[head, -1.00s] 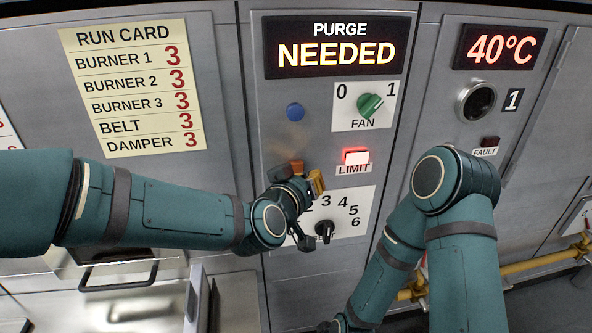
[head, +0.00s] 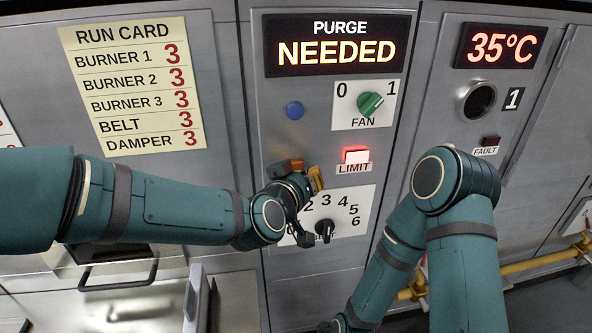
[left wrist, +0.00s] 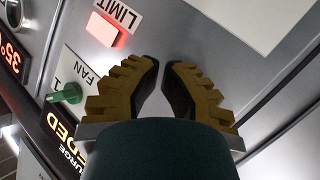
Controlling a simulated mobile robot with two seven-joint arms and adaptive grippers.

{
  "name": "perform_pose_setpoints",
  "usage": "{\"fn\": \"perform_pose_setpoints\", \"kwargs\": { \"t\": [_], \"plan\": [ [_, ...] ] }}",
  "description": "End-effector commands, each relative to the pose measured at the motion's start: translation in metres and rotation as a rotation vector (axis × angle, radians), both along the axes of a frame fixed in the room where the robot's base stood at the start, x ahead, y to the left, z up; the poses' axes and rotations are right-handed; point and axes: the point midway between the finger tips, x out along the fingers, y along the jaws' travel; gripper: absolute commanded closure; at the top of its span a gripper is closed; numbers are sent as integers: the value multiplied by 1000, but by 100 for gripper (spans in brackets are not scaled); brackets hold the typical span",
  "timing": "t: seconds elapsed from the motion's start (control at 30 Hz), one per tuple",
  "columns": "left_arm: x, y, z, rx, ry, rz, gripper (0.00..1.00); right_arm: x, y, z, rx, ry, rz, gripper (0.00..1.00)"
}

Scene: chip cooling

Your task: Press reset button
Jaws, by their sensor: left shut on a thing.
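A round blue button (head: 294,111) sits on the middle panel, left of the fan switch; it bears no label that I can read. My left gripper (head: 306,172) is below this button and apart from it, in front of the panel above the numbered dial (head: 325,229). In the left wrist view its yellow fingers with dark pads (left wrist: 161,68) are drawn together, tips towards the grey panel. What lies between them cannot be made out. The blue button does not show in that view.
The green fan switch (head: 370,104) and lit red limit lamp (head: 355,157) are right of the left gripper. The sign (head: 337,46) reads PURGE NEEDED. The display (head: 499,47) reads 35°C. A run card (head: 133,88) hangs at left. My right arm stands before the right panel.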

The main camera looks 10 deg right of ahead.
Motion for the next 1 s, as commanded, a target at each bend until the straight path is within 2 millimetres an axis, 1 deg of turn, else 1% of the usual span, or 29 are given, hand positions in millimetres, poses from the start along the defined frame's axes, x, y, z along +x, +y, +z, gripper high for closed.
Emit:
{"fn": "perform_pose_setpoints", "kwargs": {
  "t": [1.0],
  "plan": [
    [8, 0, 0, 0, 1, 0, 100, 0, 0, -2, 0, 0, 0, 54]
  ]
}}
